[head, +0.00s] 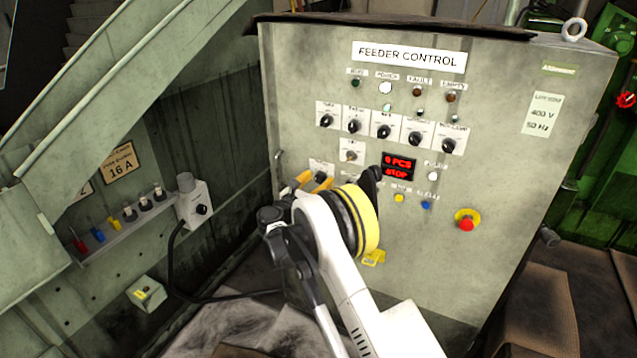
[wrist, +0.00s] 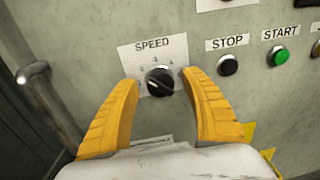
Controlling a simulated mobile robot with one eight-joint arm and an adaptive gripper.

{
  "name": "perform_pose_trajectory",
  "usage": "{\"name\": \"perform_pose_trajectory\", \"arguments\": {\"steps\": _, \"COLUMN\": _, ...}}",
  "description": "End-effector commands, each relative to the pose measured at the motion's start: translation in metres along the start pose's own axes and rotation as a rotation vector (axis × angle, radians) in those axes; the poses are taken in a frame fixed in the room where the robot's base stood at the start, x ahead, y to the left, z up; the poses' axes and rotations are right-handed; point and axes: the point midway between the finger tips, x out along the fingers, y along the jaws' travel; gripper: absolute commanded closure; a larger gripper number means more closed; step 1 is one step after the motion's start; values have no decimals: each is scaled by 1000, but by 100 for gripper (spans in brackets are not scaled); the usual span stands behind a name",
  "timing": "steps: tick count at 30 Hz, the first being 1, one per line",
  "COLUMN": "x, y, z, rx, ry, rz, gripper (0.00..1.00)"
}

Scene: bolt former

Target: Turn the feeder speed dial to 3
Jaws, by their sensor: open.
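The feeder speed dial (wrist: 160,81) is a round black knob on a white plate marked SPEED in the wrist view. Small numbers ring its top, and a light mark shows on its face; I cannot tell which number it points to. My gripper (wrist: 159,77) is open, with one yellow finger to the left of the dial and one to the right. Gaps show between the knob and both fingertips. In the head view my gripper (head: 313,183) is at the lower left of the control panel, and its fingers partly cover the dial's area.
The STOP button (wrist: 228,65) and green START button (wrist: 279,56) sit right of the dial. A metal handle (wrist: 38,85) stands out at the left. The panel (head: 480,170) carries a row of selector knobs, a red display (head: 398,167) and a red emergency button (head: 466,223).

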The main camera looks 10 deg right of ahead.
Motion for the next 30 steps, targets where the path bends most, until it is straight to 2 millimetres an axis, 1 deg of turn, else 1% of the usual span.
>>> {"name": "perform_pose_trajectory", "arguments": {"steps": 6, "x": 0, "y": 0, "z": 0, "rx": 0, "ry": 0, "rz": 0, "gripper": 45}}
{"name": "perform_pose_trajectory", "arguments": {"steps": 7, "x": 0, "y": 0, "z": 0, "rx": 0, "ry": 0, "rz": 0, "gripper": 50}}
{"name": "perform_pose_trajectory", "arguments": {"steps": 8, "x": 0, "y": 0, "z": 0, "rx": 0, "ry": 0, "rz": 0, "gripper": 59}}
{"name": "perform_pose_trajectory", "arguments": {"steps": 9, "x": 0, "y": 0, "z": 0, "rx": 0, "ry": 0, "rz": 0, "gripper": 71}}
{"name": "perform_pose_trajectory", "arguments": {"steps": 12, "x": 0, "y": 0, "z": 0, "rx": 0, "ry": 0, "rz": 0, "gripper": 100}}
{"name": "perform_pose_trajectory", "arguments": {"steps": 23, "x": 0, "y": 0, "z": 0, "rx": 20, "ry": 2, "rz": 1, "gripper": 100}}
{"name": "perform_pose_trajectory", "arguments": {"steps": 30, "x": 0, "y": 1, "z": 1, "rx": 131, "ry": 10, "rz": 1, "gripper": 100}}
